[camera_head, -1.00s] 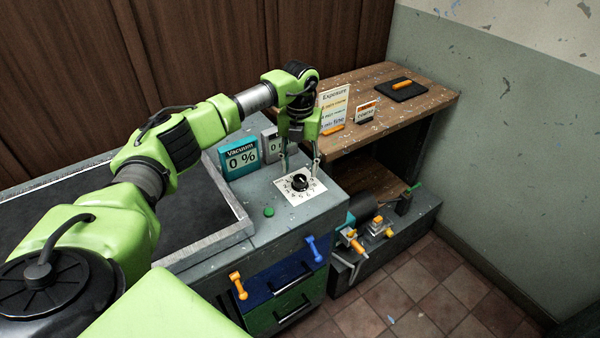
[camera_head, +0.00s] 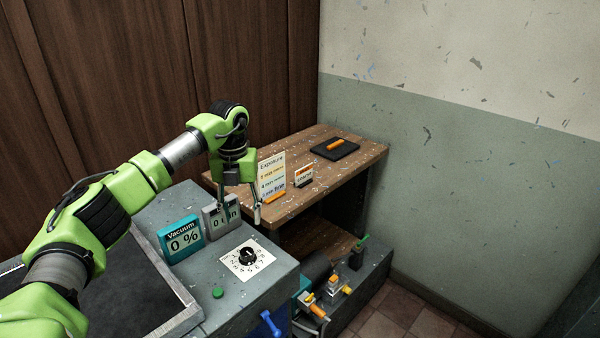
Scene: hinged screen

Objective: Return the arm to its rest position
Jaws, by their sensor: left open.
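My left arm, green with black and silver joints, comes in from the left. My left gripper (camera_head: 239,215) is open and empty, its thin fingers pointing down above the back of the grey cabinet top (camera_head: 185,205). It is apart from the black dial (camera_head: 247,256) on its white numbered plate, which lies nearer to me. The fingers partly cover a small grey display (camera_head: 219,222). My right gripper is not in view.
A teal vacuum display (camera_head: 182,241) reads 0 %. A green button (camera_head: 217,292) is near the cabinet's front. A wooden table (camera_head: 345,185) behind holds an exposure card (camera_head: 272,174), a small sign (camera_head: 304,175) and a black pad (camera_head: 335,149). A framed dark bed (camera_head: 125,290) lies left.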

